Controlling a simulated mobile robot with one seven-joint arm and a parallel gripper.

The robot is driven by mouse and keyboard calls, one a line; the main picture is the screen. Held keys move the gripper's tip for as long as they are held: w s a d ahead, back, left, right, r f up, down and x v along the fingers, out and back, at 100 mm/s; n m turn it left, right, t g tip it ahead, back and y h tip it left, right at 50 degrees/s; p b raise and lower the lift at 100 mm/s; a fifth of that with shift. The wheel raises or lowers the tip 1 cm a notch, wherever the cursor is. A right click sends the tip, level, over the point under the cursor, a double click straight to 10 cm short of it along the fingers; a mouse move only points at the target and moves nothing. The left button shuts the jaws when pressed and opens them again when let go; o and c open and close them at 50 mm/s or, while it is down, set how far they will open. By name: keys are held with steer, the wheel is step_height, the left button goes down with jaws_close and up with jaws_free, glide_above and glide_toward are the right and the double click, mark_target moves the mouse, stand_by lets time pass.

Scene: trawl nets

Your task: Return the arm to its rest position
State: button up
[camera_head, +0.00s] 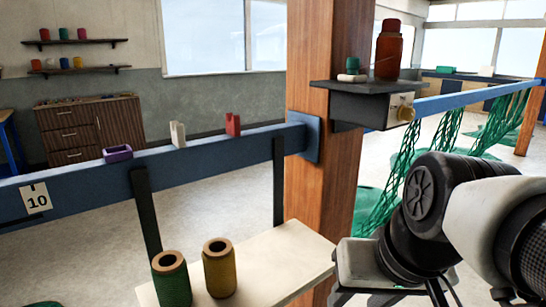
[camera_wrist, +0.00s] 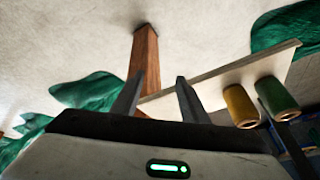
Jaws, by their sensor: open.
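My arm reaches in from the right of the head view, with my gripper (camera_head: 390,298) at the lower right, cut off by the bottom edge. In the wrist view my gripper (camera_wrist: 158,92) has its two fingers apart with nothing between them. Beyond the fingers, the wrist view shows the wooden post (camera_wrist: 143,60), the pale shelf board (camera_wrist: 215,82) and the floor. The fingertips are hidden in the head view.
A green spool (camera_head: 171,284) and a yellow spool (camera_head: 220,270) stand on the pale board (camera_head: 285,255), left of my gripper. The wooden post (camera_head: 322,130) carries a dark shelf (camera_head: 350,96) with a red bottle (camera_head: 388,55). A blue rail (camera_head: 80,185) crosses left. Green nets (camera_head: 400,165) hang behind my arm.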

step_height(320, 180, up, 24)
steer(key=d+h+p, duration=0.1)
steer(key=p, duration=2.4)
steer(key=shift+s+d+f+t, duration=0.2)
steer(key=shift+s+t, duration=0.1)
steer(key=shift+t, duration=0.1)
